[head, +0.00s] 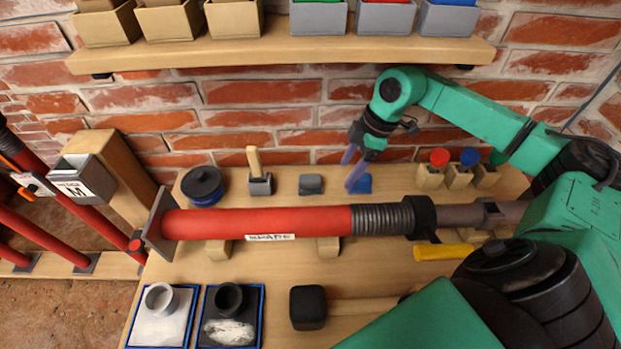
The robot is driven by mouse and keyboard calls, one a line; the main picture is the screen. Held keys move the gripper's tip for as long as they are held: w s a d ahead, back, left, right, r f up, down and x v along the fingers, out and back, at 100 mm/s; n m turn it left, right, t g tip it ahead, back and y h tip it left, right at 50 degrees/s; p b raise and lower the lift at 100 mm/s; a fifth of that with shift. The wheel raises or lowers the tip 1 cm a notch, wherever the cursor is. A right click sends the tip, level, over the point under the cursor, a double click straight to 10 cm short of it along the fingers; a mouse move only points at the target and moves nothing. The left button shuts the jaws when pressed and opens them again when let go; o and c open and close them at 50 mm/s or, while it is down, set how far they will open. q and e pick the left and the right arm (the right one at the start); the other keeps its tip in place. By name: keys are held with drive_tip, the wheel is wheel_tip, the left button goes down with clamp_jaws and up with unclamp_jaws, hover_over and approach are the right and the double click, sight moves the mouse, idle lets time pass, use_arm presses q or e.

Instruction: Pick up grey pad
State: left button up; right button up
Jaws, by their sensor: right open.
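The grey pad (311,184) is a small dark-grey block lying on the wooden bench behind the red prop. My right gripper (349,172) has purple fingers, which are apart with nothing seen between them. It hangs to the right of the grey pad, in front of or over a blue pad (364,184), which one finger partly covers. Whether that finger touches the blue pad I cannot tell. My left gripper is not in view.
A red prop marked SPARE (260,222) lies across the bench on wooden blocks. A small holder with a brush (260,184) and a blue-black tin (203,187) stand left of the grey pad. A shelf (280,52) with bins overhangs behind. Coloured-top wooden holders (459,176) stand right.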

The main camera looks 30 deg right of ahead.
sight(311, 177)
drive_tip(key=w+a+p, duration=0.1)
drive_tip(key=a, duration=0.1)
drive_tip(key=w+a+p, duration=0.1)
drive_tip(key=a, duration=0.1)
drive_tip(key=w+a+p, duration=0.1)
drive_tip(key=a, duration=0.1)
drive_tip(key=shift+w+a+r, duration=0.15)
drive_tip(key=shift+a+r, duration=0.2)
drive_tip(key=shift+a, duration=0.05)
drive_tip(key=p+x, duration=0.1)
drive_tip(key=x, duration=0.2)
drive_tip(key=shift+a+f, duration=0.1)
drive_tip(key=shift+f, duration=0.25)
drive_tip(key=shift+c, duration=0.6)
clamp_jaws()
